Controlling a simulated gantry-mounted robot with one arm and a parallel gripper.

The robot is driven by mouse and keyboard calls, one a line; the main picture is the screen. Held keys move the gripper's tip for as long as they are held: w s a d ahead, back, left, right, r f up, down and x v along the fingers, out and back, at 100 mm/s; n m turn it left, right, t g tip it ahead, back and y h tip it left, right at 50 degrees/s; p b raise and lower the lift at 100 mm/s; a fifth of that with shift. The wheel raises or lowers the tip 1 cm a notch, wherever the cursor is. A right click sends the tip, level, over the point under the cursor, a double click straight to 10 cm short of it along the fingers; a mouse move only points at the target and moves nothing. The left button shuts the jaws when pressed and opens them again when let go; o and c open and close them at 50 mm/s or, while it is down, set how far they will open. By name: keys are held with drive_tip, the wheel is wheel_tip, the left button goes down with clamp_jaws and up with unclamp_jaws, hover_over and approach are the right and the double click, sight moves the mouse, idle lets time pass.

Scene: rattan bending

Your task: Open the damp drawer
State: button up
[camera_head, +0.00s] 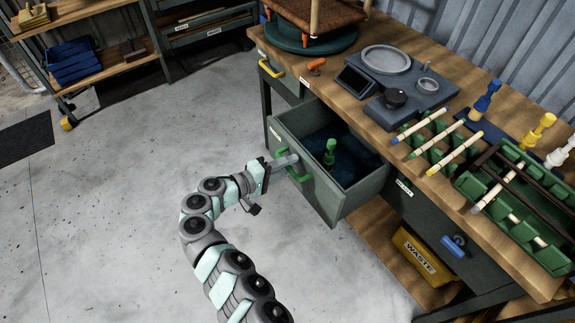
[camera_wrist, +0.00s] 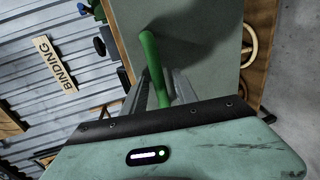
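A grey-green drawer (camera_head: 318,190) with a green handle (camera_head: 294,165) stands pulled well out from the workbench. I take it for the damp drawer; its name cannot be read. Inside lie a dark blue lining (camera_head: 350,160) and a green peg-like piece (camera_head: 330,153). My gripper (camera_head: 286,162) is at the drawer's front. In the wrist view the green handle (camera_wrist: 156,68) passes between the fingers of my gripper (camera_wrist: 160,88), which look closed on it. The fingertips' contact is partly hidden by the handle.
A drawer with a yellow handle (camera_head: 271,69) is to the left, and one with a blue handle (camera_head: 453,246) to the right. A yellow WASTE bin (camera_head: 424,258) sits on the lower shelf. The bench top (camera_head: 385,145) holds a scale and green racks. Floor left of the drawer is clear.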

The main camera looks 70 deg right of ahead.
drive_tip(key=p+v, duration=0.2)
drive_tip(key=v, duration=0.8)
drive_tip(key=shift+w+a, duration=0.3)
drive_tip(key=shift+r, duration=0.1)
